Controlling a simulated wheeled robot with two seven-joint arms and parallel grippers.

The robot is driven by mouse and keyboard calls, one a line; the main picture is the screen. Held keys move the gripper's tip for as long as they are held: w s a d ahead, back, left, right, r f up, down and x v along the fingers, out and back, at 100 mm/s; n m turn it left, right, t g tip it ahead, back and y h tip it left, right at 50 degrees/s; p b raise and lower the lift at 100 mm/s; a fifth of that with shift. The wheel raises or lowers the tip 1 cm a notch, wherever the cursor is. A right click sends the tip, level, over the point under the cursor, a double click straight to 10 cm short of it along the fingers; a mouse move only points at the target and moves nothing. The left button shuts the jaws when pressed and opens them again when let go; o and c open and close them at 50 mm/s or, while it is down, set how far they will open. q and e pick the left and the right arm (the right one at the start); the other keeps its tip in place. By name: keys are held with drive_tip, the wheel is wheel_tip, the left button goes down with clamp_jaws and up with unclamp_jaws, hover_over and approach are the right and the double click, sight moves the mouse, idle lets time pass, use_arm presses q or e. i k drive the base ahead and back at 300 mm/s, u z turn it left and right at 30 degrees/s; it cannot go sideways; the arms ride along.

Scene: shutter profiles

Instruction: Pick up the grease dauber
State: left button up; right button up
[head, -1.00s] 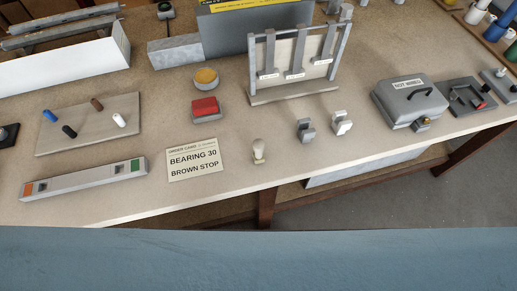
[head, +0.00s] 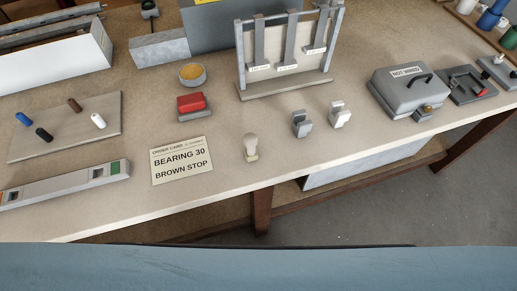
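A small upright piece with a pale, rounded top and a short light base (head: 251,147) stands near the front edge of the bench. It looks like the grease dauber, though no label shows on it. A round tin of yellow grease (head: 192,75) sits farther back and to its left. Neither of my grippers is in view.
An order card (head: 181,161) reading "BEARING 30 BROWN STOP" lies just left of the pale piece. Two small grey-and-white blocks (head: 301,124) (head: 340,114) stand to its right. A rack (head: 285,89) and a red block (head: 191,103) are behind. Bare bench surrounds it.

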sight(250, 139)
drive_tip(key=z, duration=1)
drive_tip(key=k, duration=0.4)
drive_tip(key=u, duration=0.45)
